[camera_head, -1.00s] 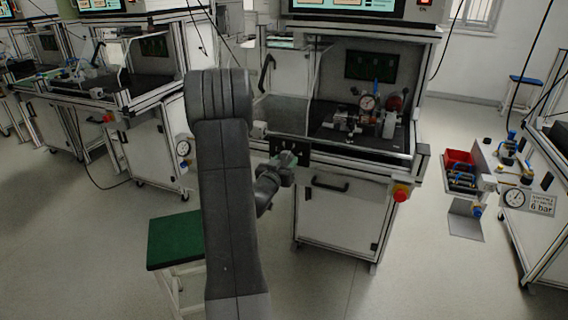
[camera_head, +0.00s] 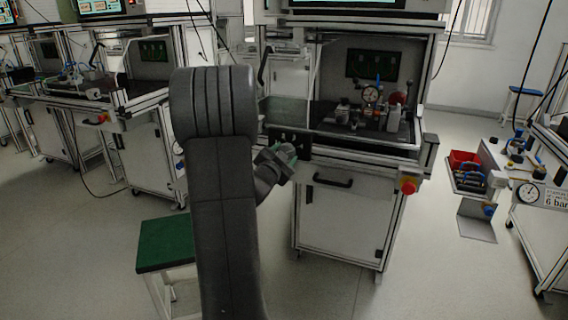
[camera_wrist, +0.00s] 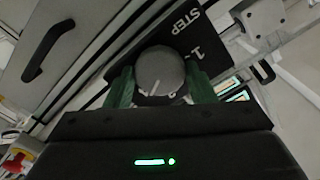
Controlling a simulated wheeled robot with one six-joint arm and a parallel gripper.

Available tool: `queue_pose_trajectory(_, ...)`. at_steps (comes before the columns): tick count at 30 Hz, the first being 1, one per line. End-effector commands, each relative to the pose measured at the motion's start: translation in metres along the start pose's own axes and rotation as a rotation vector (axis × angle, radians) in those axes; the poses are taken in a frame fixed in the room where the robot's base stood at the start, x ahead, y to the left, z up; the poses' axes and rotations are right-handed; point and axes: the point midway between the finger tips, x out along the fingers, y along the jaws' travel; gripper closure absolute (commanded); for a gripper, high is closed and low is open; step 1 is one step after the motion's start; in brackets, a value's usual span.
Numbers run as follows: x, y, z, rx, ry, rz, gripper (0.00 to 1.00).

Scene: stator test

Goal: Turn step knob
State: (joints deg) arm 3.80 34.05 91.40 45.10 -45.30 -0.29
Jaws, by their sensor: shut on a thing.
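In the head view my gripper (camera_head: 284,153) is at the front panel (camera_head: 290,138) of the test bench. The knob itself is hidden there.
The bench (camera_head: 335,220) has a black drawer handle (camera_head: 332,181) and a red stop button (camera_head: 408,185) right of the panel. A green-topped stool (camera_head: 166,243) stands at lower left.

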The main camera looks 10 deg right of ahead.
Motion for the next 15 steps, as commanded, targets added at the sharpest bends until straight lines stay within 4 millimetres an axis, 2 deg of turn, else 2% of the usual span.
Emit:
queue_pose_trajectory(6,-0.0003,0.0015,0.0015,0.081,-0.001,0.001,0.73)
queue_pose_trajectory(15,-0.0002,0.0007,0.0005,0.114,-0.001,0.002,0.73)
